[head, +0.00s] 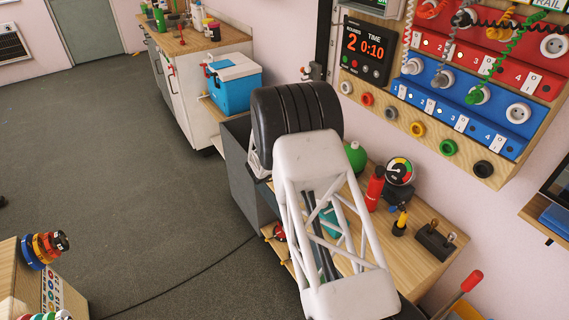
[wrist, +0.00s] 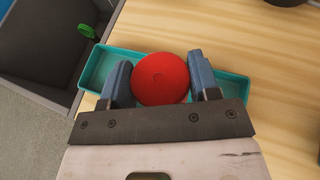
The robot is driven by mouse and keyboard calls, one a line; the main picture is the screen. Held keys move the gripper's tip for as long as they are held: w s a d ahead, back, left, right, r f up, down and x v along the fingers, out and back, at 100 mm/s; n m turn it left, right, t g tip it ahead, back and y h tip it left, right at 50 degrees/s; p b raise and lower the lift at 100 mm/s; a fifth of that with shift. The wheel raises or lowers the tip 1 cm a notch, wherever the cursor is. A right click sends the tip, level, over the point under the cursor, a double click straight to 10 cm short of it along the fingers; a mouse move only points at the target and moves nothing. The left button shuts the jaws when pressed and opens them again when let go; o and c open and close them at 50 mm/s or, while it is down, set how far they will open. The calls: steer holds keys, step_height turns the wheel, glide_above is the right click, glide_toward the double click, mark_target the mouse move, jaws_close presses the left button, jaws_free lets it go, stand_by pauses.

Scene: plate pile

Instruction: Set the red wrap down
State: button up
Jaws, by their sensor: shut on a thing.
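I cannot tell whether the wrap touches the tray. In the head view my own arm hides the gripper and the wrap; part of the teal tray (head: 331,222) shows behind the arm's white frame.
The wooden workbench (head: 425,262) also holds a red bottle (head: 375,188), a green round object (head: 355,157), a gauge (head: 399,172) and a dark block with knobs (head: 435,241). A grey open bin (wrist: 45,45) stands left of the bench. Bare wood lies right of the tray.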

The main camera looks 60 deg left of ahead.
steer(key=shift+w+a+f, duration=0.1)
steer(key=shift+w+a, duration=0.2)
steer(key=shift+a, duration=0.35)
steer(key=shift+w+a+f, duration=0.1)
steer(key=shift+w+a, duration=0.2)
steer(key=shift+a, duration=0.3)
steer(key=shift+f, duration=1.7)
steer(key=o, duration=0.9)
steer(key=shift+f, duration=0.1)
steer(key=shift+s, duration=0.1)
steer(key=shift+s+d+r, duration=0.15)
steer(key=shift+s+r, duration=0.15)
steer(key=shift+s, duration=0.05)
steer(key=shift+v, duration=5.5)
